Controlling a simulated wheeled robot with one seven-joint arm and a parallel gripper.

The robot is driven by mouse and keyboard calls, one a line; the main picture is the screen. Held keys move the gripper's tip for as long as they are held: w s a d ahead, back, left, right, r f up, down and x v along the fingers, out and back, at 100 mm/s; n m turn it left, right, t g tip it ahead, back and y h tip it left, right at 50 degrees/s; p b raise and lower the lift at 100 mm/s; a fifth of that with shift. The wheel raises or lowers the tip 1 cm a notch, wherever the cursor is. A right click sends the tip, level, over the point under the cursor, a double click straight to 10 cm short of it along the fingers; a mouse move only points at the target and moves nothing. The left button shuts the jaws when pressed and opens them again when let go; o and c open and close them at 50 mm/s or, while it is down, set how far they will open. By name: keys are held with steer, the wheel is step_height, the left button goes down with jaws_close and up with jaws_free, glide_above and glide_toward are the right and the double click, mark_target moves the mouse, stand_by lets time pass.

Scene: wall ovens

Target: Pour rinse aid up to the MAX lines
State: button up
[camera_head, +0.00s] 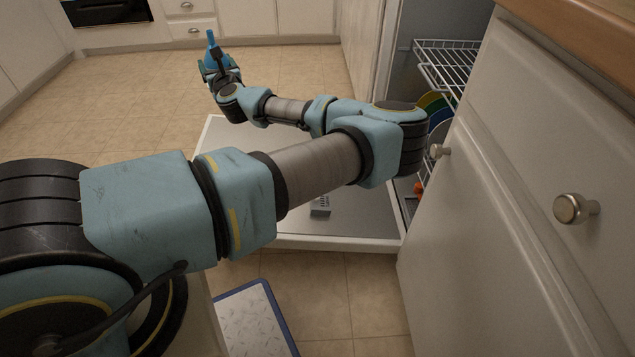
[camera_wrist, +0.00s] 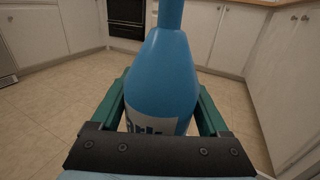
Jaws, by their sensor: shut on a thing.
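My gripper (camera_wrist: 161,112) is shut on a blue bottle (camera_wrist: 163,65) with a pale label whose lettering is partly hidden by the gripper. The bottle stands upright between the green fingers in the wrist view. In the head view the bottle (camera_head: 211,42) and gripper are small, at the far end of my arm, above the floor beyond the open dishwasher door. The dishwasher door (camera_head: 370,215) lies folded down, partly hidden by my arm. A small grey dispenser (camera_head: 320,207) is on its inner face. Its lid state and fill lines are too small to tell.
A white wire rack (camera_head: 447,62) with coloured plates (camera_head: 436,103) stands in the dishwasher at right. Cabinet fronts with round knobs (camera_head: 571,208) are close on the right. A blue-edged mat (camera_head: 256,318) lies on the floor in front. Open tiled floor (camera_head: 110,100) is at left.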

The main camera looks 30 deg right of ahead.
steer(key=s+d+f+b, duration=0.8)
steer(key=d+f+b, duration=0.5)
steer(key=d, duration=0.1)
steer(key=s+d+f+b, duration=0.9)
steer(key=d+f+b, duration=0.3)
steer(key=d+b, duration=0.1)
steer(key=shift+d+f+m+h+b, duration=0.3)
steer(key=shift+d+f+h, duration=0.1)
steer(key=shift+r+p, duration=0.2)
steer(key=shift+p, duration=0.5)
